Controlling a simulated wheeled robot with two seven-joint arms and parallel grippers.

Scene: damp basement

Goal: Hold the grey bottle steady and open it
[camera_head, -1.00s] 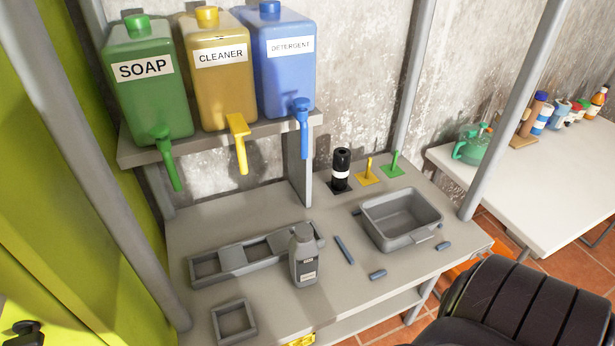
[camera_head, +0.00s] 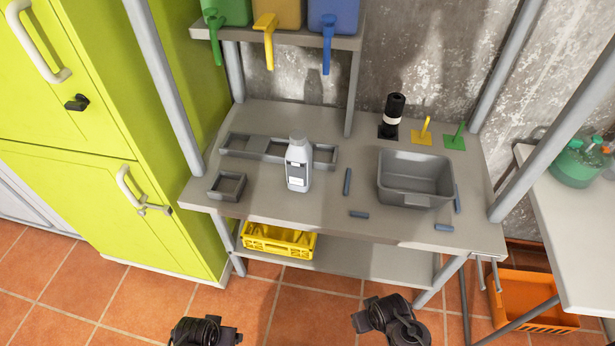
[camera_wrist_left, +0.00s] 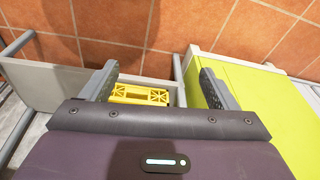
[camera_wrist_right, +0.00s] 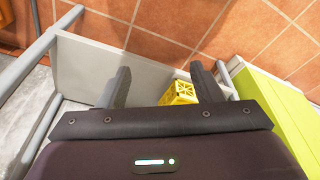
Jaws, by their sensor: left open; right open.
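The grey bottle (camera_head: 298,172) stands upright on the grey workbench (camera_head: 330,210), in the head view just left of the middle. It has a pale label and a grey cap on top. No gripper touches it. My left gripper (camera_wrist_left: 160,70) shows in the left wrist view with its two fingers wide apart and nothing between them. My right gripper (camera_wrist_right: 160,69) is likewise open and empty in the right wrist view. Neither wrist view shows the bottle. Dark parts of my two arms show at the bottom edge of the head view, in front of the bench.
A divided grey tray (camera_head: 235,143) lies behind the bottle, a small square tray (camera_head: 227,187) to its left. A grey basin (camera_head: 412,192) and several blue-grey sticks lie to the right. A yellow crate (camera_head: 278,241) is on the lower shelf. A green cabinet (camera_head: 110,160) stands left.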

